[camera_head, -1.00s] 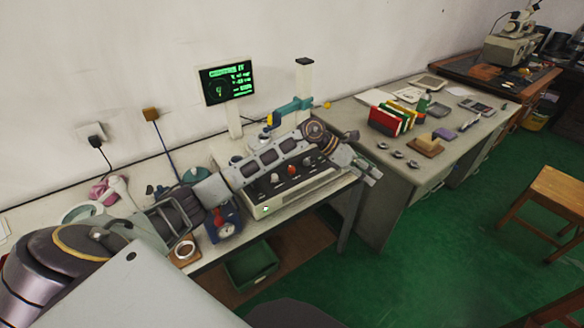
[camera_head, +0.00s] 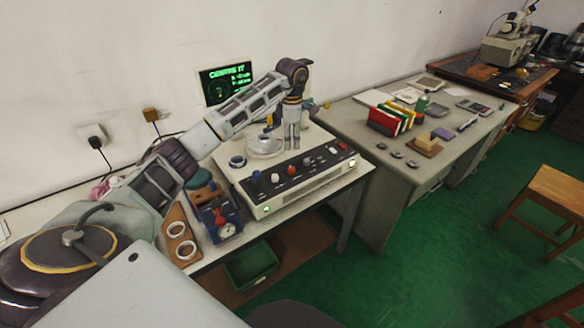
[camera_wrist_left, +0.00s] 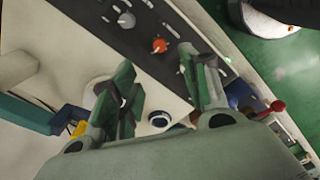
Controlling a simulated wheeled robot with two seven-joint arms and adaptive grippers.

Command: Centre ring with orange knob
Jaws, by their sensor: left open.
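The instrument box (camera_head: 300,190) has a front panel with a row of knobs. The orange knob (camera_head: 291,171) is near the middle of that row; it also shows in the left wrist view (camera_wrist_left: 159,46). A round metal plate (camera_head: 265,146) sits on top of the box; whether a ring lies on it is unclear. A small dark ring (camera_head: 237,161) is at the box's left; a dark-rimmed ring also shows in the left wrist view (camera_wrist_left: 160,121). My left gripper (camera_head: 292,145) is open and empty, pointing down above the box behind the knobs. My right gripper is out of view.
A green-lit screen (camera_head: 228,80) stands behind, partly covered by my arm. Left of the box are a blue gauge device (camera_head: 226,229) and a wooden board (camera_head: 168,212) with two pale rings. A second desk (camera_head: 365,140) with folders stands right.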

